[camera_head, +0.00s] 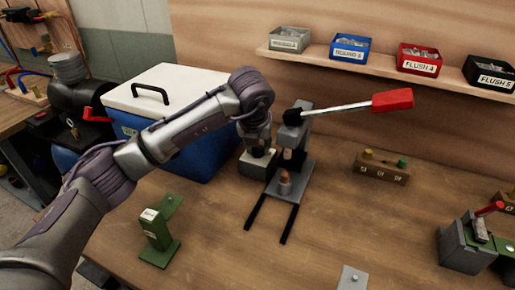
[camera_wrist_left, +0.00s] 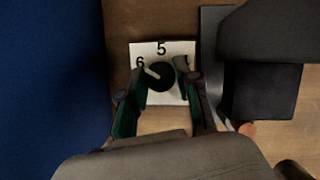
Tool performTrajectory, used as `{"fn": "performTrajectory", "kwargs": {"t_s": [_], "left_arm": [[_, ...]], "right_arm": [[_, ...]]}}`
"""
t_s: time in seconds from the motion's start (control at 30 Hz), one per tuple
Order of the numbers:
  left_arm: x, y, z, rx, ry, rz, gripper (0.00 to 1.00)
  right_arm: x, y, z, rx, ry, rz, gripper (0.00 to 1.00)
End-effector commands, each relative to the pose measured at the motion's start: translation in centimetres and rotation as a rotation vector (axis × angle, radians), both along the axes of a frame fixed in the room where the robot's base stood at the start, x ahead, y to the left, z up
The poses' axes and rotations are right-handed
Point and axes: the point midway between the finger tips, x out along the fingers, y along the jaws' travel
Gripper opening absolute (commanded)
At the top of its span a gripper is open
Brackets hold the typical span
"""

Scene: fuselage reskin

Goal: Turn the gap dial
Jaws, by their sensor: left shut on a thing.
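The gap dial is a black round knob (camera_wrist_left: 161,77) with a pale pointer mark, on a white plate (camera_wrist_left: 178,47) marked 5 at the top and 6 at the left. Another number at the right is mostly hidden by a finger. My left gripper (camera_wrist_left: 164,72) is shut on the knob, one green-padded finger on each side. The pale mark points to the upper left, towards the 6. In the head view my left gripper (camera_head: 258,148) reaches down onto the dial's small block (camera_head: 253,166), left of the lever press (camera_head: 290,150). My right gripper is not in view.
The press's red-handled lever (camera_head: 390,100) sticks out to the right. A blue cooler (camera_head: 190,150) with a white lid stands close on the left. A green stand (camera_head: 158,238) is in front. A wooden block (camera_head: 382,167) lies to the right. Bins line the shelf (camera_head: 375,62) behind.

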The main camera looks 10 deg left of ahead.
Motion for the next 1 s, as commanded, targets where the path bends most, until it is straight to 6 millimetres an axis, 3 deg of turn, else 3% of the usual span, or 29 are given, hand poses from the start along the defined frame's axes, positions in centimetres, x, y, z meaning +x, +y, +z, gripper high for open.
{"fn": "performTrajectory", "kwargs": {"t_s": [0.57, 0.6, 0.73, 1.0], "left_arm": [[0.08, 0.00, 0.20, -0.001, -0.003, 0.036, 0.00], [0.08, 0.00, 0.20, -0.001, -0.003, 0.036, 0.35], [0.06, 0.00, 0.14, 0.000, -0.003, 0.035, 0.57], [0.01, -0.01, 0.08, 0.000, -0.001, 0.035, 0.57]], "right_arm": [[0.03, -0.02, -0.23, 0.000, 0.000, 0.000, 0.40], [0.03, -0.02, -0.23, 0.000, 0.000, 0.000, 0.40], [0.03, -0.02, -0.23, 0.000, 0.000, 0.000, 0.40], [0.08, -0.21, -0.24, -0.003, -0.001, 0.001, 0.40]]}}
